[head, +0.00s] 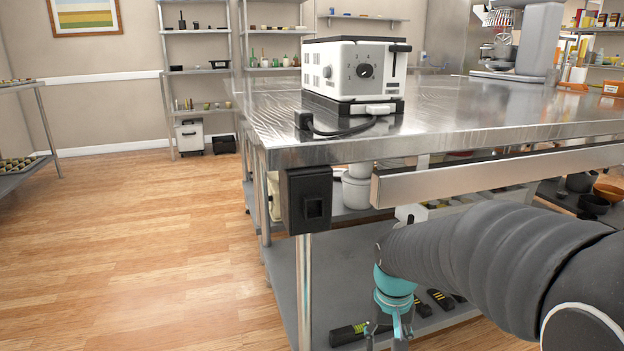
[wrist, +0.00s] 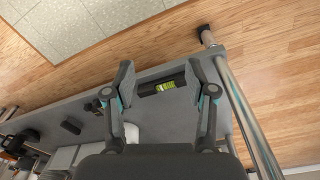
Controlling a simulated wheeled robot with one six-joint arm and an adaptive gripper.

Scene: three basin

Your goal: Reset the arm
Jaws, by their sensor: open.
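My gripper (wrist: 160,84) is open in the wrist view, its two fingers spread apart with nothing between the pads that I can see held. It points down over the grey lower shelf (wrist: 75,118) of the steel table. A black item with a yellow-green label (wrist: 162,88) lies on that shelf, framed between the fingers; how far below them it is, I cannot tell. In the head view my gripper (head: 388,335) is at the bottom, beside the table's front edge, its fingertips cut off by the frame.
A steel table (head: 460,115) carries a white toaster (head: 357,70) with a black cord. A black outlet box (head: 306,200) and a metal bar (head: 480,178) are at its front edge, close to my arm. Wooden floor (head: 140,240) on the left is clear.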

